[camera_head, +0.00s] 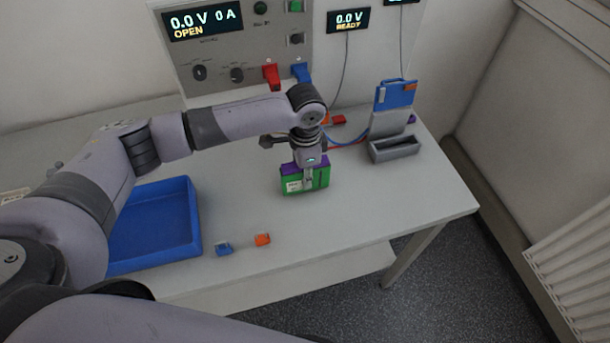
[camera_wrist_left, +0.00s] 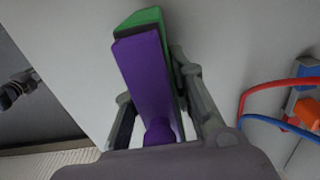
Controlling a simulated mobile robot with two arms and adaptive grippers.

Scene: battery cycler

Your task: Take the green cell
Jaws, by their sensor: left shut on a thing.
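The green cell (camera_head: 292,187) is a green block with a purple top and a pale label, near the middle of the table in the head view. My left gripper (camera_head: 308,178) comes down from above and is shut on it. In the left wrist view, the cell's purple top (camera_wrist_left: 146,80) and green side (camera_wrist_left: 140,18) show between the fingers of my left gripper (camera_wrist_left: 160,100). I cannot tell whether the cell touches the table.
A blue tray (camera_head: 195,222) lies at left. A blue clip (camera_head: 223,249) and an orange clip (camera_head: 263,240) lie near the front edge. A grey holder (camera_head: 395,149) with a blue clamp (camera_head: 395,94) stands at right, with red and blue cables beside it. The panel (camera_head: 240,50) stands behind.

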